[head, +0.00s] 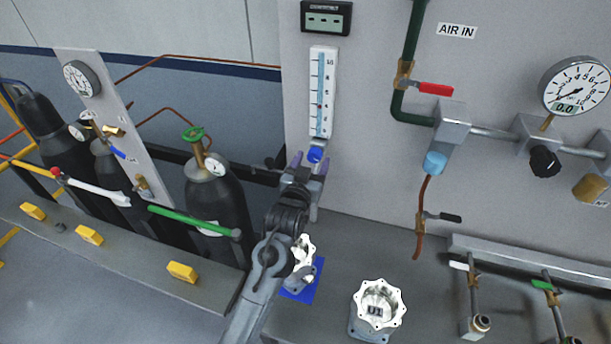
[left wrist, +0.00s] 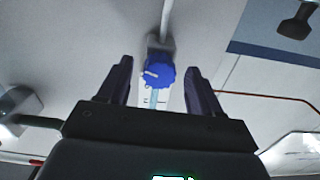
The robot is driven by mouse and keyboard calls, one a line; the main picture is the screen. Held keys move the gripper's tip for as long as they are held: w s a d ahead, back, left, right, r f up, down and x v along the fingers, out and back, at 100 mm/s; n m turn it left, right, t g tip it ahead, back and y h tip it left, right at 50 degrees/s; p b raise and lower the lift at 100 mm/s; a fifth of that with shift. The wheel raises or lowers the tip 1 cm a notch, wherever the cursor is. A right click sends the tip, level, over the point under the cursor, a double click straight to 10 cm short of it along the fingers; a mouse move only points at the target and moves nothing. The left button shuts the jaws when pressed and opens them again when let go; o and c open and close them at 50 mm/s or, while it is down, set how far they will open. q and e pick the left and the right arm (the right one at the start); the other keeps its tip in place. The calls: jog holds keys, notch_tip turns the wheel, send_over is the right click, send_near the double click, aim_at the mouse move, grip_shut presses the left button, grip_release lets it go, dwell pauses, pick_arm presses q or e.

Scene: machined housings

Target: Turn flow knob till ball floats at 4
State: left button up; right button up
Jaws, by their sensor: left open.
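The blue flow knob (head: 315,154) sits at the foot of the white flowmeter (head: 321,95) on the grey panel. The flowmeter has a light blue tube with a small dark mark low in it; the ball and its reading are too small to tell. My left gripper (head: 309,167) is at the knob. My right gripper is not in view.
A red-handled valve (head: 435,89), a light blue fitting (head: 435,163) and a pressure gauge (head: 577,86) are on the panel to the right. Machined housings (head: 377,310) stand on the bench, one on a blue mat (head: 301,291). Gas cylinders (head: 216,205) stand at left.

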pick_arm(q)
jog(key=v, duration=1)
jog(key=shift+s, duration=0.15)
jog(key=shift+a, duration=0.1)
